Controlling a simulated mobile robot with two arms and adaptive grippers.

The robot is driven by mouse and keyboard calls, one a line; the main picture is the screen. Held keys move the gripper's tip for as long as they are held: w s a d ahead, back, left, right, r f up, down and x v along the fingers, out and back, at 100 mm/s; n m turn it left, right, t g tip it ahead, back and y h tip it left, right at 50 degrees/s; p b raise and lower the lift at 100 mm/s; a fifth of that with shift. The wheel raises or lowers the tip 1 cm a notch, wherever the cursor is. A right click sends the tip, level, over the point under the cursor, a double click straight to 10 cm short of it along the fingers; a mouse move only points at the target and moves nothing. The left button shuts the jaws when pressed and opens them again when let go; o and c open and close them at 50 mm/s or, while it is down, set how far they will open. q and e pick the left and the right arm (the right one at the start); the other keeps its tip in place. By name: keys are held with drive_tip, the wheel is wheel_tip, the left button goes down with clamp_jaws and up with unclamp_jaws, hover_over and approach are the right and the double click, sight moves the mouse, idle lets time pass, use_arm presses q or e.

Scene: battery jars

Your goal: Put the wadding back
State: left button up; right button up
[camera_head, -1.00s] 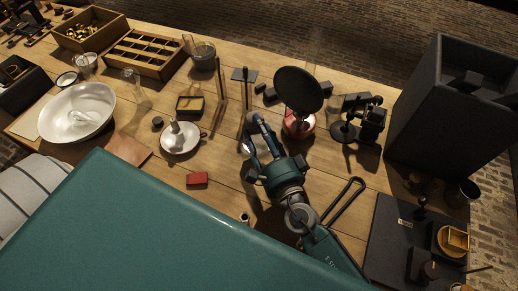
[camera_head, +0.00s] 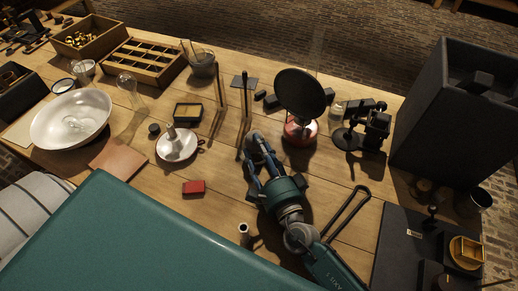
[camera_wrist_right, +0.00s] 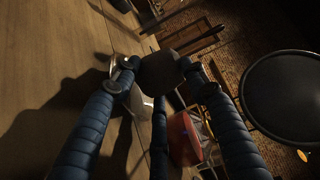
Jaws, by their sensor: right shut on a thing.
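My right gripper (camera_head: 258,148) reaches over the middle of the table, left of the red-based lamp with a black disc (camera_head: 300,92). In the right wrist view its blue ribbed fingers (camera_wrist_right: 160,76) close on a dark, rounded lump (camera_wrist_right: 160,70) at the tips. The lump may be the wadding, but its material is too dark to tell. A pale, shiny thing (camera_wrist_right: 141,103) lies below and beyond the fingers on the table side. In the head view the fingers mostly hide the held thing. My left gripper is not in view.
A white bowl (camera_head: 42,133), a white dish (camera_head: 176,157), a black tray (camera_head: 187,111) and a red box (camera_head: 193,187) stand to the left. Thin upright rods (camera_head: 247,95) stand just beyond the gripper. A tall black case (camera_head: 440,120) stands at right.

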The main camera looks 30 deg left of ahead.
drive_tip(key=shift+f, duration=0.2)
drive_tip(key=o, duration=0.9)
drive_tip(key=shift+r, duration=0.25)
drive_tip(key=shift+r+p, duration=0.55)
drive_tip(key=shift+p, duration=0.05)
drive_tip(key=v, duration=1.1)
drive_tip(key=shift+f, duration=0.25)
drive_tip(key=shift+s+d+r, duration=0.1)
drive_tip(key=shift+s+d, duration=0.25)
drive_tip(key=shift+d, duration=0.05)
